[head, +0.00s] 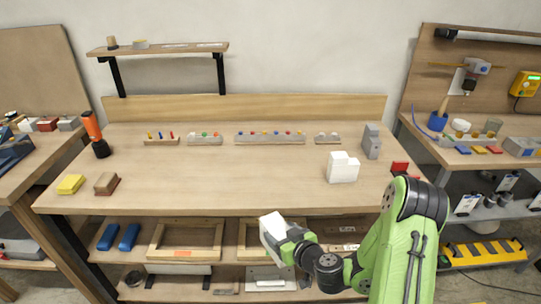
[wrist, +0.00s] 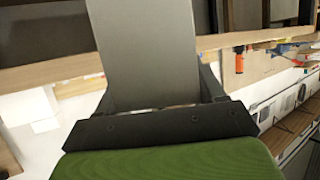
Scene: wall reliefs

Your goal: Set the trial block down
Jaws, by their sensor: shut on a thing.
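The white trial block (head: 272,226) is held by my gripper (head: 280,234) in front of the workbench, near the level of its front edge and apart from the bench top (head: 230,190). The block hides much of the fingers in the head view. In the wrist view the block (wrist: 150,50) shows as a shaded grey slab reaching away from my dark gripper (wrist: 155,105), which is shut on it. A white stepped block (head: 343,168) stands on the bench top, right of centre. A grey block (head: 372,141) stands behind it to the right.
Racks of small coloured pegs (head: 270,138) line the back of the bench. An orange-and-black tool (head: 95,134), a yellow block (head: 70,184) and a brown block (head: 107,183) stand at the left. The front middle of the bench top is clear. Wooden frames (head: 186,241) lie on the shelf below.

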